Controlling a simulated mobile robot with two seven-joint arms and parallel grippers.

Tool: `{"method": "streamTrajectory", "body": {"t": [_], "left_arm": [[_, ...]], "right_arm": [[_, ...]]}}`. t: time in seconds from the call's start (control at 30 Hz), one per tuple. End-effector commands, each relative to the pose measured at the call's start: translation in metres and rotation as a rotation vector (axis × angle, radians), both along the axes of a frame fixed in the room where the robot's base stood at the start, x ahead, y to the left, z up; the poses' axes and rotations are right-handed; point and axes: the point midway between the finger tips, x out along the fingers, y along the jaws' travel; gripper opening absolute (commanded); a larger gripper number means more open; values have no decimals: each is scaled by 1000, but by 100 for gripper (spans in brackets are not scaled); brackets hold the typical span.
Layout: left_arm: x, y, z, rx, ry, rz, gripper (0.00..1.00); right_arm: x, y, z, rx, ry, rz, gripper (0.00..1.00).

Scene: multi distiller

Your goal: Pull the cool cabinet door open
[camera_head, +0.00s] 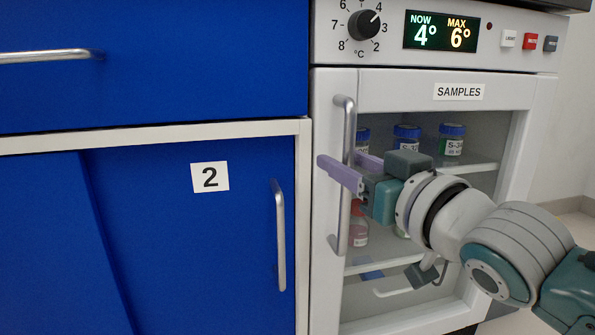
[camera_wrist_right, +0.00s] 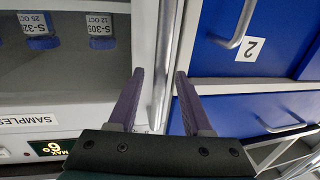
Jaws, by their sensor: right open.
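The cool cabinet door (camera_head: 400,87) is white-framed with a glass pane and a SAMPLES label, and looks shut. Its vertical grey bar handle (camera_head: 346,118) is on the door's left side. My right gripper (camera_head: 343,160) is at the handle's middle height, open, with purple fingers. One finger crosses in front of the handle and the other shows to its right. In the right wrist view the handle (camera_wrist_right: 171,45) runs between the two spread fingers (camera_wrist_right: 160,72). I cannot tell whether either finger touches it. My left gripper is not in view.
A blue cupboard (camera_head: 130,220) with a label 2 and its own vertical handle (camera_head: 280,235) stands close on the left. Above the door is a control panel (camera_head: 340,48) with a dial and display. Blue-capped jars (camera_head: 452,138) stand on shelves behind the glass.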

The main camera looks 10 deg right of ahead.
Motion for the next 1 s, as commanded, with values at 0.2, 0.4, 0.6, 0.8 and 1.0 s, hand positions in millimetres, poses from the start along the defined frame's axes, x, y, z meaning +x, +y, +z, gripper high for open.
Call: {"method": "streamTrajectory", "body": {"t": [0.2,0.4,0.6,0.8,1.0], "left_arm": [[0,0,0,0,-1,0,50],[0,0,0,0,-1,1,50],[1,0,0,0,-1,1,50],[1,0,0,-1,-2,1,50],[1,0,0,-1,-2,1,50]], "right_arm": [[1,0,0,1,1,0,50],[1,0,0,0,0,0,32],[1,0,0,0,0,0,9],[1,0,0,0,0,0,0],[1,0,0,0,0,0,0]]}}
